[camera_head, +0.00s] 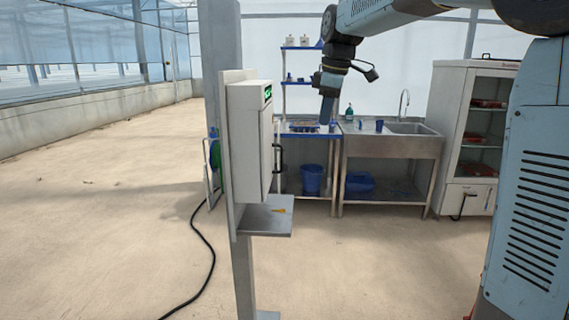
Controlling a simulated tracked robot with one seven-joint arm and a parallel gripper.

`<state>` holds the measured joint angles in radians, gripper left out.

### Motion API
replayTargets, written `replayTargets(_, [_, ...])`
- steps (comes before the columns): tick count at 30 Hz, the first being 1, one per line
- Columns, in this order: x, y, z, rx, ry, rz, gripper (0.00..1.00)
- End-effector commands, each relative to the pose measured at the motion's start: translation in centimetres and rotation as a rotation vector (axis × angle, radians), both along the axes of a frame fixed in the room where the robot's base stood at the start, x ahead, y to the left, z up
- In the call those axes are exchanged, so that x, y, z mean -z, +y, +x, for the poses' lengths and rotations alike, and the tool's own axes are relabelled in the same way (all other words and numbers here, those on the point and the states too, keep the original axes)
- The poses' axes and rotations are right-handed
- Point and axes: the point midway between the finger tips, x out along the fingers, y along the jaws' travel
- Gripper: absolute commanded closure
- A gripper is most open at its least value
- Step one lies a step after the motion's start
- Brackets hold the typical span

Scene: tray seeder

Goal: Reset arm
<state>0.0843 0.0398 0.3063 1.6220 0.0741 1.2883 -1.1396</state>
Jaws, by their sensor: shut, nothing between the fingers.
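My gripper (327,112) hangs at the end of my arm, which reaches in from the upper right. Its fingers point down and are shut with nothing held. In the picture it lies in front of the blue-topped bench and the left end of the steel sink, and it appears apart from both. The small fingertips are hard to make out in detail.
A white cabinet (250,140) on a grey post (222,45) has a small shelf (265,222) with an orange item. Behind are a steel sink (408,128), a blue bucket (312,180) and a white glass-door cabinet (450,110). A black cable (208,255) lies on open floor.

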Motion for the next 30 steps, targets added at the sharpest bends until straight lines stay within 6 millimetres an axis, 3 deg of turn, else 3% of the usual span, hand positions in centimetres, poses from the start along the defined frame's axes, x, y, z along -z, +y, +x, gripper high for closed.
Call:
replayTargets(1, [-0.1, -0.6, -1.6, 0.057, -0.011, -0.005, 1.0])
replayTargets(14, [2.1, -6.2, -13.5, 0.578, -0.1, 0.047, 1.0])
replayTargets(24, [6.5, -10.4, -22.8, 0.975, -0.163, 0.173, 1.0])
replayTargets(30, [9.8, -12.2, -27.3, 1.174, -0.183, 0.267, 1.0])
